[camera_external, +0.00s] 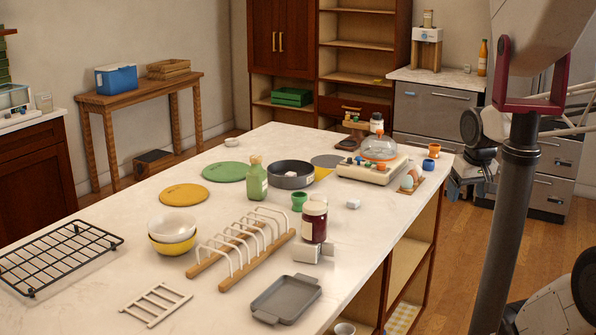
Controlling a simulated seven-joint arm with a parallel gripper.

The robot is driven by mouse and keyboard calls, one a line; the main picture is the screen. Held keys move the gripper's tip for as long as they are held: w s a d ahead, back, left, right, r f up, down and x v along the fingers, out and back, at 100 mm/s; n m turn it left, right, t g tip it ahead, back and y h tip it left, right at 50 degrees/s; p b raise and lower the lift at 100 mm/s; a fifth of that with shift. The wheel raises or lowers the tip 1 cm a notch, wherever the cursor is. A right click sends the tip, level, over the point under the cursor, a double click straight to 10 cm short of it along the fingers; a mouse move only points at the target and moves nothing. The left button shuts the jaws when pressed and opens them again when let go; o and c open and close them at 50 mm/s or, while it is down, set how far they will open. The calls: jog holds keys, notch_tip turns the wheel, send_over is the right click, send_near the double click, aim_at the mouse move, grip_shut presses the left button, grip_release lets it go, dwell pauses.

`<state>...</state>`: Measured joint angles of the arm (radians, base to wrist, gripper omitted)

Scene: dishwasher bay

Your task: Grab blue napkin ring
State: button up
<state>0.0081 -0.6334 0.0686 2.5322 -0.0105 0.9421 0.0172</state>
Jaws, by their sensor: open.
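Small blue spots show around the domed appliance (379,150), too small to identify. My gripper (457,188) hangs at the right, just off the counter's right edge near the orange pieces. It is small and dark in the picture, open, with nothing seen between its fingers.
A toast-style rack (240,246), dark jar (314,222), green bottle (256,182), pan (291,175), stacked bowls (172,231) and grey tray (286,298) crowd the counter. An egg-shaped piece on a wooden holder (408,182) sits near the right edge.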

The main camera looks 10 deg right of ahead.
jog(key=w+d+m+y, duration=0.2)
jog(key=w+m, duration=0.3)
jog(key=w, duration=0.6)
jog(key=w+d+m+t+y, duration=0.1)
jog(key=w+d+m+y, duration=0.2)
jog(key=w, duration=0.9)
jog(key=w+d+m+y, duration=0.1)
jog(key=w+m+y, duration=0.1)
jog(key=w+m, duration=0.65)
jog(key=m+t+y, duration=0.2)
jog(key=m+t, duration=0.5)
jog(key=m, duration=0.5)
send_near(429, 165)
jog(key=w, duration=0.3)
jog(key=shift+w+a+r+n, duration=0.2)
jog(key=shift+w+a+n, duration=0.05)
jog(key=shift+x, duration=1.3)
